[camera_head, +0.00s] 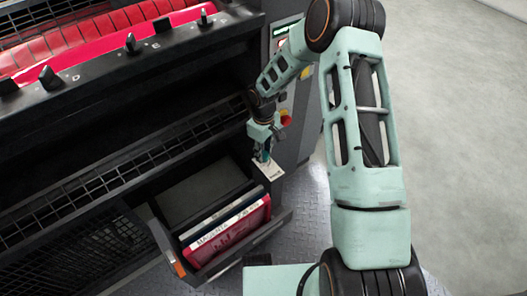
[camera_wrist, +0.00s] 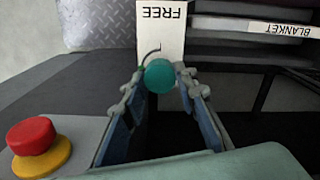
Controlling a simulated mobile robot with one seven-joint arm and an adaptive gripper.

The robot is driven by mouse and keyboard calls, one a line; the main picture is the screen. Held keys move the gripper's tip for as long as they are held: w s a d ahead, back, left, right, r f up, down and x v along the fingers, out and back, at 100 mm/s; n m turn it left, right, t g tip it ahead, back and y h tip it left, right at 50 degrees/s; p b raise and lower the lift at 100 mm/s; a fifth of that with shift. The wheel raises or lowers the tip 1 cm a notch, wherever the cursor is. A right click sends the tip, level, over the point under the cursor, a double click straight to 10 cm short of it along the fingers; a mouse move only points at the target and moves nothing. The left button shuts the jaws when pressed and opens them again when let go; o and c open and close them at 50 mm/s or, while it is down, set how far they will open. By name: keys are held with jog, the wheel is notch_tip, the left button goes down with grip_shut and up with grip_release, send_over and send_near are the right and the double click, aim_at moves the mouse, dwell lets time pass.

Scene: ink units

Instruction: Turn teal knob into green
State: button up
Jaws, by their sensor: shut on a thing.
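The teal round knob (camera_wrist: 159,76) sits between the two fingertips of my gripper (camera_wrist: 161,84) in the wrist view. The fingers are closed on its sides. Just beyond it is a white label (camera_wrist: 161,30) reading "FREE", upside down in this view. A thin dark curved line runs from the knob's upper left over the label. In the head view my gripper (camera_head: 264,158) is low beside the dark machine, at the white label (camera_head: 272,171); the knob is too small and covered to make out there.
A red button on a yellow base (camera_wrist: 38,140) is left of my gripper in the wrist view. An open drawer (camera_head: 276,222) with a red item lies below my gripper in the head view. The machine's control panel (camera_head: 290,70) rises behind. Open floor (camera_head: 460,130) lies right.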

aim_at(264, 154)
jog(key=o, duration=1.2)
jog(key=shift+c, duration=0.2)
notch_tip(264, 154, up, 12)
